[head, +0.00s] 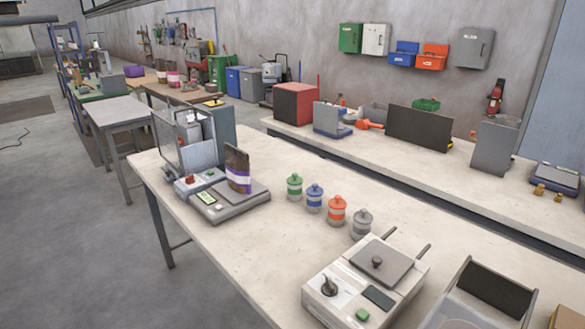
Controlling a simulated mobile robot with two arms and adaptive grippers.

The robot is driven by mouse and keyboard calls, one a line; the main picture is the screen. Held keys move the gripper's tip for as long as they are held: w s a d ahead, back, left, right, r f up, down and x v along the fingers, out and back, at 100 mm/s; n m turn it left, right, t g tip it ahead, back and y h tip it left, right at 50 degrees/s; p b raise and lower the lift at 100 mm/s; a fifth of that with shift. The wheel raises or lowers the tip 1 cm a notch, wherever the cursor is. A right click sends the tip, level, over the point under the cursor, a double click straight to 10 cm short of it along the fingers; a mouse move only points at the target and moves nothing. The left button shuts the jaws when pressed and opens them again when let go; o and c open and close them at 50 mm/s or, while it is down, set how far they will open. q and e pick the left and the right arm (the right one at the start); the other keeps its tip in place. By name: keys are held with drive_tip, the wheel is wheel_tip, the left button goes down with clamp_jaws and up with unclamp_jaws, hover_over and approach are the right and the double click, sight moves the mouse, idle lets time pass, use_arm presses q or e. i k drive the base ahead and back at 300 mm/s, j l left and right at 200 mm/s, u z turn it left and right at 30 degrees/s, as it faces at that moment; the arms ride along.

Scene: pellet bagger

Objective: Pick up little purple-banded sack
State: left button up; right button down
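The little purple-banded sack (238,171) is dark brown with a purple and white band. It stands upright, leaning slightly, on the plate of a grey weighing scale (232,208) at the left part of the near workbench. Neither of my grippers is in the head view.
A grey machine with panels (190,143) stands close behind and left of the scale. Several small lidded jars, one of them orange (337,210), stand to its right. A white sealer-like device (365,285) sits nearer. Bare bench top (270,235) lies in front of the jars.

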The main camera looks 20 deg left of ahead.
sight(236, 163)
drive_tip(key=i+j+z, duration=0.25)
drive_tip(key=j+z, duration=0.25)
drive_tip(key=j, duration=0.6)
drive_tip(key=j+z, duration=0.5)
drive_tip(key=j, duration=0.6)
